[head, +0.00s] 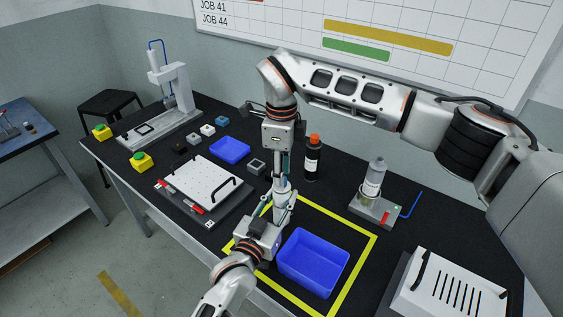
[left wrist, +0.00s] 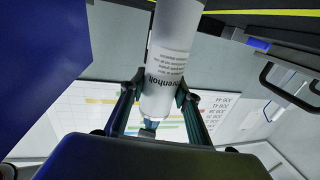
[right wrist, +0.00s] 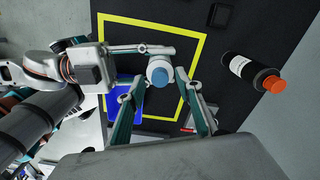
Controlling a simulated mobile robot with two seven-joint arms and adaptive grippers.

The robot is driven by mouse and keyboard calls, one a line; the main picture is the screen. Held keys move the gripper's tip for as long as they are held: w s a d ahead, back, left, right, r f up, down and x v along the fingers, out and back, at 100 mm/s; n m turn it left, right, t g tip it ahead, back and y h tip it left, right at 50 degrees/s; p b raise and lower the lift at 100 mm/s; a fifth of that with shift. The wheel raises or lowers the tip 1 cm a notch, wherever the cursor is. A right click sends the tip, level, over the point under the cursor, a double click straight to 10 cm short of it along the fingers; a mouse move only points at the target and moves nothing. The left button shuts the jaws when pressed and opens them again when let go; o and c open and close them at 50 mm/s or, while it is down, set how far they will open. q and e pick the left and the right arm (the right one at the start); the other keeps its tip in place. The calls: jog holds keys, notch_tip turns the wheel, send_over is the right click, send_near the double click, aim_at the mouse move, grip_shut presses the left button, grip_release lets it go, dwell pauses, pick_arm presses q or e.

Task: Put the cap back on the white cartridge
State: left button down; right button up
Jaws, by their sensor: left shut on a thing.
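The white cartridge (head: 281,187) stands roughly upright above the yellow-outlined area, held in my left gripper (head: 277,212). In the left wrist view its printed body (left wrist: 168,70) lies between the two fingers of the left gripper (left wrist: 160,92). The blue cap (right wrist: 160,77) shows at the cartridge's upper end in the right wrist view, lined up with it; I cannot tell how firmly it sits. My right gripper (right wrist: 161,84) points down from above, its fingers apart on either side of the cap with visible gaps.
A blue bin (head: 313,262) stands right of the left gripper. A dark bottle with orange cap (head: 313,160) is behind. A fixture with a clear bottle (head: 375,180) stands to the right, a white perforated plate (head: 205,180) to the left. A slotted white box (head: 450,290) is front right.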

jog(key=shift+f, duration=0.25)
grip_shut()
jog(key=m, duration=0.7)
jog(key=shift+m, duration=0.4)
jog(key=m, duration=0.6)
jog(key=shift+m, duration=0.4)
jog(key=shift+o, duration=0.6)
grip_release()
